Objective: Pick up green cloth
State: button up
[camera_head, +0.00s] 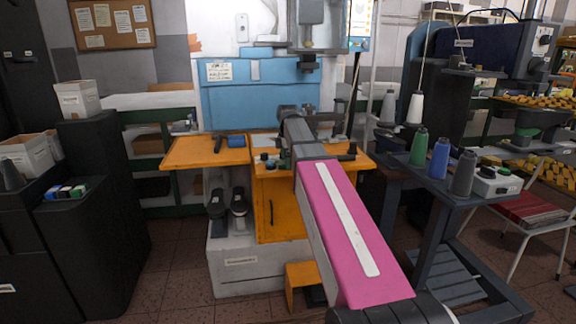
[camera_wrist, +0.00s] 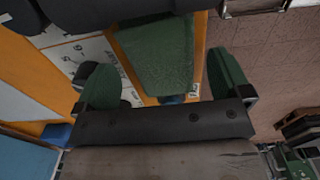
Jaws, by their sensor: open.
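A flat, textured dark green piece (camera_wrist: 158,58), which looks like the green cloth, lies at the edge of the orange table in the wrist view. Its upper part is hidden by a dark part at the top of the picture. My gripper (camera_wrist: 166,82) is open, with one green-padded finger on each side of the cloth in the picture. The fingers look empty; I cannot tell how far the cloth is from them. In the head view I cannot make out the cloth, and my own arm covers part of the orange table.
A white numbered panel (camera_wrist: 88,57) lies left of the cloth. Tiled floor (camera_wrist: 275,75) shows to the right. In the head view, the orange table (camera_head: 205,151) stands before a blue machine (camera_head: 258,98). Thread spools, including a green one (camera_head: 419,147), stand at the right.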

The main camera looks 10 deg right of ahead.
jog(key=shift+f, duration=0.35)
jog(key=c, duration=1)
jog(key=shift+r, duration=0.15)
jog(key=shift+r, duration=0.5)
notch_tip(320, 180, up, 3)
jog(key=shift+a+r, duration=0.1)
jog(key=s+a+r, duration=0.2)
jog(key=a, duration=0.1)
jog(key=s+a+r, duration=0.2)
jog(key=a, duration=0.1)
jog(key=s+a+r, duration=0.2)
jog(key=a, duration=0.2)
jog(key=shift+r, duration=0.3)
